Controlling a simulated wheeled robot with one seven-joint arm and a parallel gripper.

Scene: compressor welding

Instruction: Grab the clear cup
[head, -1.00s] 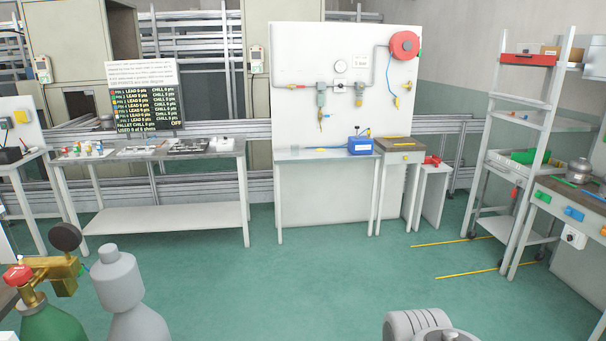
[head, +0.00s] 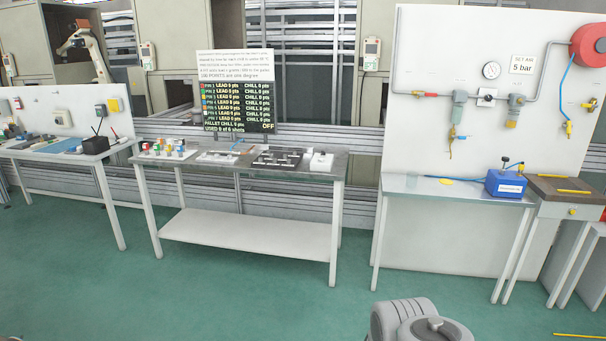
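I cannot make out a clear cup in the head view. The middle workbench (head: 250,254) carries several small coloured items (head: 168,149), a pale tray (head: 216,159), a dark fixture plate (head: 277,159) and a white block (head: 321,161); a cup among them is too small to tell. Only a grey rounded part that looks like my own arm shows at the bottom edge. My gripper is not in view.
A table (head: 410,187) with a blue box (head: 506,184) stands at right before a white gauge panel (head: 450,90). A wooden-topped stand (head: 560,186) is beside it. Another bench (head: 45,154) stands at left. The green floor (head: 250,305) ahead is clear.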

